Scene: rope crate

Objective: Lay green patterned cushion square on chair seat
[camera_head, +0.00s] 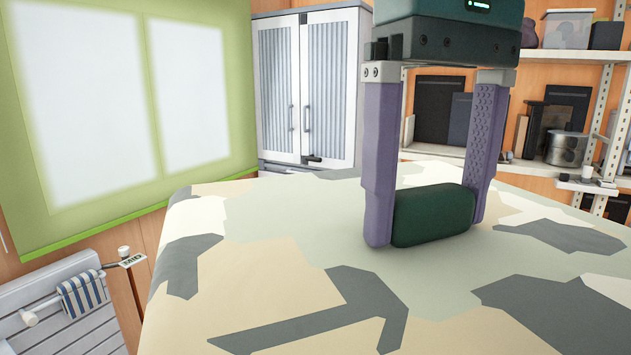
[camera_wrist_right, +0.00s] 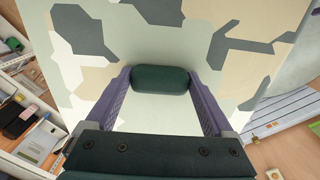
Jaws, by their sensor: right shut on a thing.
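The green patterned cushion (camera_head: 270,275) fills the lower part of the head view, with pale green, cream and dark grey patches. It also shows in the wrist view (camera_wrist_right: 165,45). A dark green rounded block (camera_head: 433,215) sits at its upper face, and it also shows in the wrist view (camera_wrist_right: 162,79). My right gripper (camera_head: 420,230) comes down from above, its purple fingers shut on the block's two ends. I cannot tell whether the cushion rests on anything. No chair seat can be made out; the cushion hides what is below. My left gripper is not in view.
A pale slatted piece (camera_head: 45,325) with a striped cloth (camera_head: 82,295) is low at the left. A grey-white cabinet (camera_head: 307,90) and a white shelf (camera_head: 575,57) with boxes stand behind. Cluttered shelving (camera_wrist_right: 30,125) shows at the left of the wrist view.

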